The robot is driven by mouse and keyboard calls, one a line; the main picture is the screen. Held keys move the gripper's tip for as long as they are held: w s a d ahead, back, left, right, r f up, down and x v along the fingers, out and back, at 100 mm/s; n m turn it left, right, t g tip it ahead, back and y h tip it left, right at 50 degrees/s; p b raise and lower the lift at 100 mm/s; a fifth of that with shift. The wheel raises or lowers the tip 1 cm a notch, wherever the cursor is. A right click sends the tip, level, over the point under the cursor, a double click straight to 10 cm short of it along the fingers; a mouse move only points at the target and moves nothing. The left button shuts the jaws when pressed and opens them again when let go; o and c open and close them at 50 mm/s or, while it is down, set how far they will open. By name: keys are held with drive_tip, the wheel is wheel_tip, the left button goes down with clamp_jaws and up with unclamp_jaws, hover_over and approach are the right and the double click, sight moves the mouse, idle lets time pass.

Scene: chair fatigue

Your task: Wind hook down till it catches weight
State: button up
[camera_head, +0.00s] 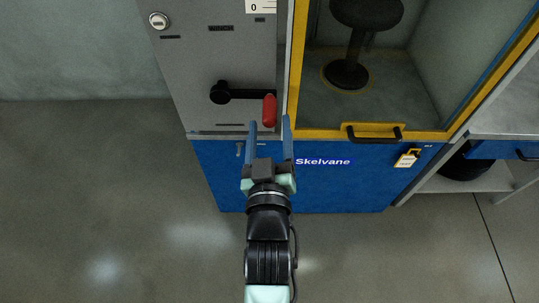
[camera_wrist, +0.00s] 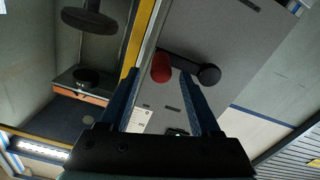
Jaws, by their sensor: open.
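The winch crank is on a grey panel marked WINCH. Its black arm (camera_head: 243,94) runs right from a round hub (camera_head: 219,92) to a red handle (camera_head: 269,110). My gripper (camera_head: 270,121) is open, its two blue fingers pointing up at the panel, with the red handle just beyond and between the tips. In the wrist view the red handle (camera_wrist: 161,67) shows between the fingers of my gripper (camera_wrist: 160,74), and I cannot tell whether they touch it. No hook is visible. A black round-topped piece on a post (camera_head: 366,14) stands in the cabinet; I cannot tell whether it is the weight.
The yellow-framed cabinet has a black handle (camera_head: 374,134) on its lower edge, above a blue base labelled Skelvane (camera_head: 322,162). A yellow padlock-like tag (camera_head: 407,158) hangs at right. A shelf unit (camera_head: 510,120) stands further right. The floor at left is clear.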

drive_tip(key=s, duration=0.7)
drive_tip(key=shift+s+p, duration=0.35)
drive_tip(key=shift+p, duration=0.1)
drive_tip(key=w+r+m+t, duration=0.1)
drive_tip(key=w+r+t, duration=0.15)
drive_tip(key=r, duration=0.95)
drive_tip(key=w+r+t, duration=0.2)
drive_tip(key=w+r, duration=0.1)
drive_tip(key=r, duration=0.8)
drive_tip(key=s+r+m+t, duration=0.15)
drive_tip(key=s+r, duration=0.25)
drive_tip(key=r, duration=0.8)
drive_tip(key=s+r+m+t, duration=0.1)
drive_tip(key=s+r+t, duration=0.25)
drive_tip(key=r, duration=0.85)
wheel_tip(320, 180, up, 28)
drive_tip(key=p, duration=2.8)
drive_tip(key=shift+d, duration=0.15)
drive_tip(key=shift+f, duration=0.2)
